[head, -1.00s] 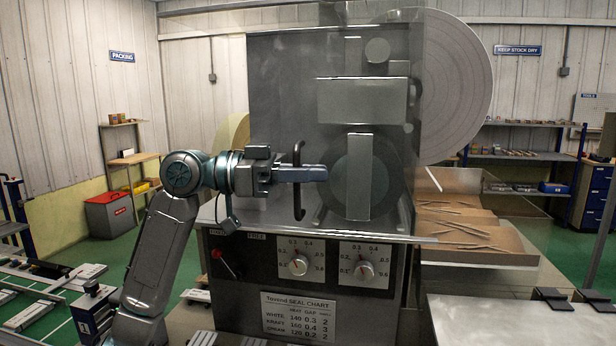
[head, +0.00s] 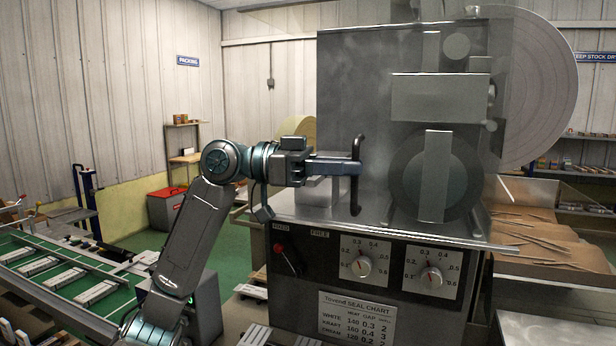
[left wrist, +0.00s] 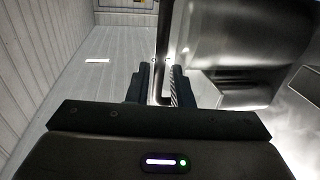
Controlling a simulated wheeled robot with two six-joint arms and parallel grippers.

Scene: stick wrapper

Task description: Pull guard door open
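The guard door (head: 365,75) is a see-through grey panel across the front of the wrapper, with rollers showing behind it. Its dark upright handle (head: 356,200) is near the panel's left side. My left gripper (head: 352,167) reaches it from the left, with its fingertips at the handle's mid-height. In the left wrist view the handle bar (left wrist: 164,40) runs between the two close-set fingers (left wrist: 161,85), and they look shut on it. I cannot tell whether the door stands slightly ajar. My right gripper is out of view.
Below the door are a red-knobbed lever (head: 290,260), two dials (head: 362,266) and a seal chart (head: 357,315). A large paper roll (head: 545,95) stands behind right, above a brown tray of sticks (head: 530,235). A green conveyor (head: 60,272) lies at the left.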

